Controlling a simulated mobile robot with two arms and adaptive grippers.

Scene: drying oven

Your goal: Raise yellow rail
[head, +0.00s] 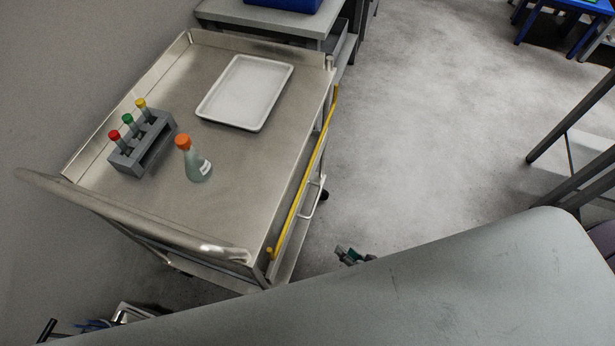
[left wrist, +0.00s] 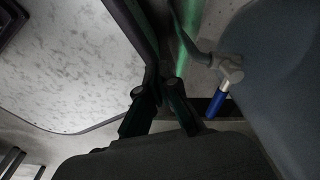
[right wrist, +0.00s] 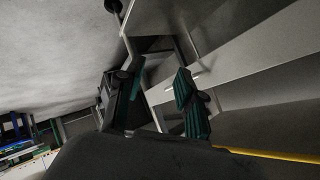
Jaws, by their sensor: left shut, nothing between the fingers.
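The yellow rail (head: 303,180) runs along the right side of the steel cart (head: 225,200), below its top edge. In the right wrist view the yellow rail (right wrist: 270,154) shows at the lower right, outside the fingers. My right gripper (head: 350,256) is low, to the right of the cart's near corner and apart from the rail. In its wrist view my right gripper (right wrist: 160,88) is open, with empty space between its fingers. My left gripper (left wrist: 160,88) is shut and empty, in front of a tap with a blue end (left wrist: 216,104). Grey surface hides part of the head view's lower area.
On the cart stand a grey rack (head: 143,150) with capped tubes, an orange-capped flask (head: 199,170) and a white tray (head: 246,92). A silver handle (head: 313,200) sticks out below the rail. Open floor (head: 430,110) lies to the right of the cart.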

